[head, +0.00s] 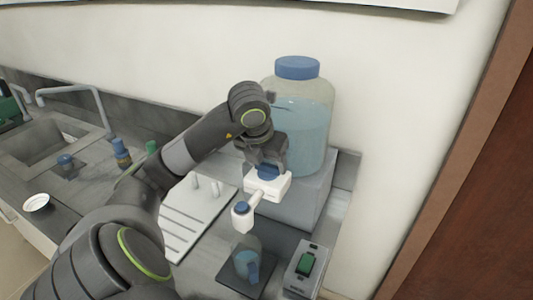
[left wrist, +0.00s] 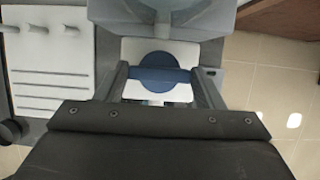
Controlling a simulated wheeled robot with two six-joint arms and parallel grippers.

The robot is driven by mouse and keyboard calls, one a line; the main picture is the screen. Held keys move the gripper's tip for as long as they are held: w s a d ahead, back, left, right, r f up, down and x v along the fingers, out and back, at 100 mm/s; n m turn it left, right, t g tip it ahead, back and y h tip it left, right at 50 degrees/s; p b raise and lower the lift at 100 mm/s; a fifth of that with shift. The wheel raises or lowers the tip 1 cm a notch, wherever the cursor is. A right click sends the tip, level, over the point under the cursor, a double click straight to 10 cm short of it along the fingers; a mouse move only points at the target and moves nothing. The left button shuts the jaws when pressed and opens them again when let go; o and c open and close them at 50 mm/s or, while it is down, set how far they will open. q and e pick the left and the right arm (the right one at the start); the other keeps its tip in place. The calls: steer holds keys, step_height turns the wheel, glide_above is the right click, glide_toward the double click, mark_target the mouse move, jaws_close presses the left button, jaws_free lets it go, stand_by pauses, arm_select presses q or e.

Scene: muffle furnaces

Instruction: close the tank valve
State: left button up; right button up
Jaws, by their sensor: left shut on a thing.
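The tank (head: 304,140) is a large clear jar of pale blue liquid with a blue lid, standing on a grey block. At its front is a white valve body (head: 283,187) with a blue handle (head: 268,172). In the left wrist view the handle (left wrist: 157,75) is a round blue knob with a crossbar lying left to right. My left gripper (head: 267,160) is shut on this handle, its fingers at the two ends of the bar (left wrist: 161,82). My right gripper is not in view.
A clear beaker (head: 246,262) with blue liquid stands on a dark plate below the spout. A box with a green switch (head: 306,264) is at its right. A white ribbed drainboard (head: 195,217) and a sink (head: 40,145) lie left.

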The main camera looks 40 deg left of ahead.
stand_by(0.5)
arm_select(q)
steer(key=o, duration=0.7)
steer(key=shift+r, duration=0.15)
steer(key=shift+s+r+p, duration=0.1)
steer(key=shift+r+p, duration=0.2)
steer(key=shift+p, duration=0.1)
steer(key=p+v, duration=0.7)
steer(key=v, duration=0.9)
steer(key=shift+s+r, duration=0.2)
steer(key=shift+d, duration=0.1)
